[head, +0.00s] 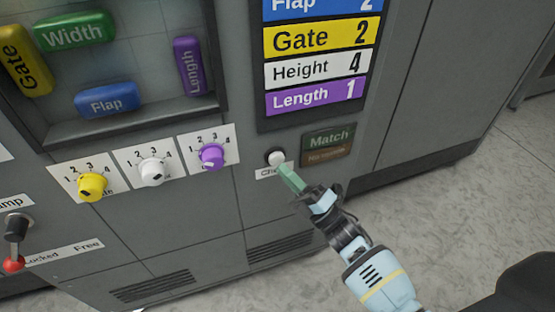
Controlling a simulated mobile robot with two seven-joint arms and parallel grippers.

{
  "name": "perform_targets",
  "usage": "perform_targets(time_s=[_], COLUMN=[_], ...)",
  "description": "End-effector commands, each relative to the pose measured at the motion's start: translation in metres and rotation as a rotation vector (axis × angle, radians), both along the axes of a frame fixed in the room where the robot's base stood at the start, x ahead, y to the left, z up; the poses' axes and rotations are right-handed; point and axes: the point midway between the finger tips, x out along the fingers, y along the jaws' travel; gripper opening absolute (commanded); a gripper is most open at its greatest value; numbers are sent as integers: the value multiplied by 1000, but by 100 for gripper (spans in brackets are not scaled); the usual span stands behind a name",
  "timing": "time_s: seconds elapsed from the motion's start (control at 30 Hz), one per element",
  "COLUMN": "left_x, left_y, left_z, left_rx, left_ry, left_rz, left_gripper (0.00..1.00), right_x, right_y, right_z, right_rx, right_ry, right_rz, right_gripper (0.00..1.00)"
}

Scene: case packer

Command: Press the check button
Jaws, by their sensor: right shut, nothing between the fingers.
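The check button (276,157) is a small white round knob on the grey cabinet front, with a partly covered white label (270,173) under it. My right gripper (285,171) is shut and empty. Its green fingertips are just below and right of the button and cover part of the label. I cannot tell whether the fingertips touch the button. My left gripper is not in view.
A Match indicator (328,141) sits right of the button. Yellow (92,186), white (152,171) and purple (212,156) dials are to the left. A red-tipped clamp lever (14,262) is at far left. A settings display (314,68) is above. Open floor lies right.

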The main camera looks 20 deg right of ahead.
Motion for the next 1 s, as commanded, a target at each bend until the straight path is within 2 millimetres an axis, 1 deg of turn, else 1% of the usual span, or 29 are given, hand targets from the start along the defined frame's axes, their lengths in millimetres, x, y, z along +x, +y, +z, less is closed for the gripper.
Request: perform_targets(time_s=[0.37, 0.67, 1.0], left_x=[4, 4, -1], left_y=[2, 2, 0], left_z=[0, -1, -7], left_rx=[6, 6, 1], left_ry=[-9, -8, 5], left_rz=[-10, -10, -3], left_gripper=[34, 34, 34], right_x=[0, 1, 9], right_y=[0, 0, 0], right_z=[0, 0, -1], right_rx=[0, 0, -1], right_ry=[0, 0, 1], right_rz=[0, 0, 0], right_gripper=[0, 0, 0])
